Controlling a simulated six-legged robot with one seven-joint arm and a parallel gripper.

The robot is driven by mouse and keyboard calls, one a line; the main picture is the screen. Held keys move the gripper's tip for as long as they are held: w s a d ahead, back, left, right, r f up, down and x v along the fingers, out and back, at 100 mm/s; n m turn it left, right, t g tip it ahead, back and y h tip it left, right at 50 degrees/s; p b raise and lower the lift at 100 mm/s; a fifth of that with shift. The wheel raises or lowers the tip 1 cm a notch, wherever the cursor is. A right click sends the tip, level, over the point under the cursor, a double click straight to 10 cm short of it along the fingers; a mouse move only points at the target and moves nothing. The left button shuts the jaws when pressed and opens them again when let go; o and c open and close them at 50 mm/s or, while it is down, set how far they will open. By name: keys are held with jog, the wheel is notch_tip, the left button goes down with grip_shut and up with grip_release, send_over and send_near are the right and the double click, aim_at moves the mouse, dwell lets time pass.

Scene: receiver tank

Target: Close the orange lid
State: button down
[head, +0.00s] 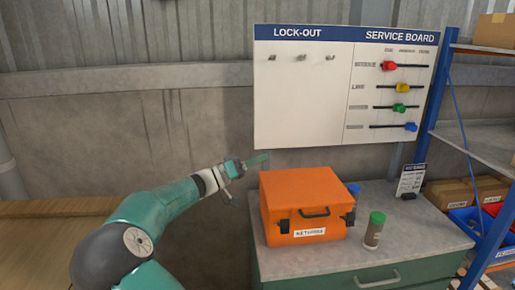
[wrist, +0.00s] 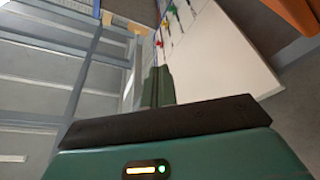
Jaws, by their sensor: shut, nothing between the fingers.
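The orange box (head: 308,234) stands on the grey-topped cabinet, its label and black handle facing me. Its orange lid (head: 302,187) lies down over the box and looks shut; I see no open gap. Black latches sit at the front corners, but I cannot tell whether they are fastened. My gripper (head: 258,161) is shut and empty, just above and left of the lid's back left corner, apart from it as far as I can tell. In the wrist view its green fingers (wrist: 158,87) are together. A piece of orange shows at the top right there.
A clear jar with a green lid (head: 374,229) stands right of the box on the grey counter (head: 428,232). A small sign (head: 410,181) stands behind it. The service board (head: 345,87) hangs on the wall behind. A blue-framed shelf (head: 487,140) is at right.

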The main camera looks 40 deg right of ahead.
jog(key=s+a+f+m+g, duration=0.1)
jog(key=f+m+g, duration=0.1)
jog(key=f+m, duration=0.2)
jog(key=s+a+f+m+g+y, duration=0.1)
jog(key=s+f+m, duration=0.1)
jog(key=f+m, duration=0.2)
jog(key=shift+s+a+f+m+g, duration=0.3)
jog(key=shift+f+m+g, duration=0.1)
jog(key=shift+f, duration=0.8)
jog(key=shift+f, duration=0.15)
